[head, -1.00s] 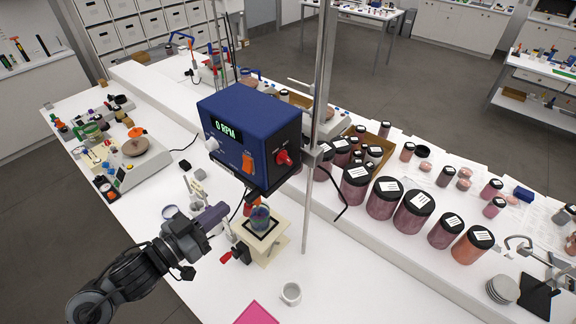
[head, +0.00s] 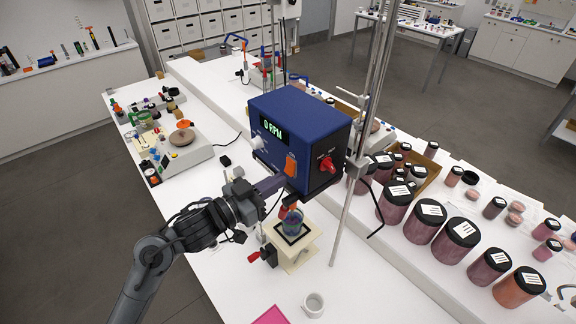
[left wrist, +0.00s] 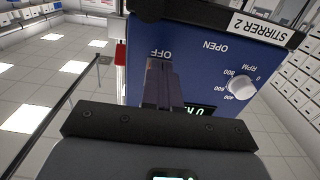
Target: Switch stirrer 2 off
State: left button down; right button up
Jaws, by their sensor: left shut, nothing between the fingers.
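Stirrer 2 is a blue box (head: 300,120) hung on a stand; its display (head: 272,130) reads 0 RPM. In the left wrist view the fingers (left wrist: 162,75) cover the area beside the OFF mark; contact cannot be told. My right gripper is not in view.
A beaker (head: 291,222) stands on a small platform (head: 295,252) below the box. A metal stand rod (head: 345,215) rises beside it. A white mug (head: 314,304) is on the table. Dark-lidded jars (head: 422,220) line the right. A balance (head: 180,150) stands at left.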

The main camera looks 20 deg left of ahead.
pick_arm(q)
jog(key=shift+w+d, duration=0.15)
dwell(0.4)
jog(key=shift+w+d, duration=0.25)
jog(key=shift+w, duration=0.1)
jog(key=v, duration=1.4)
jog(key=shift+s+a+b, duration=0.2)
jog(key=shift+s+b, duration=0.05)
jog(key=shift+b, duration=0.15)
dwell(0.4)
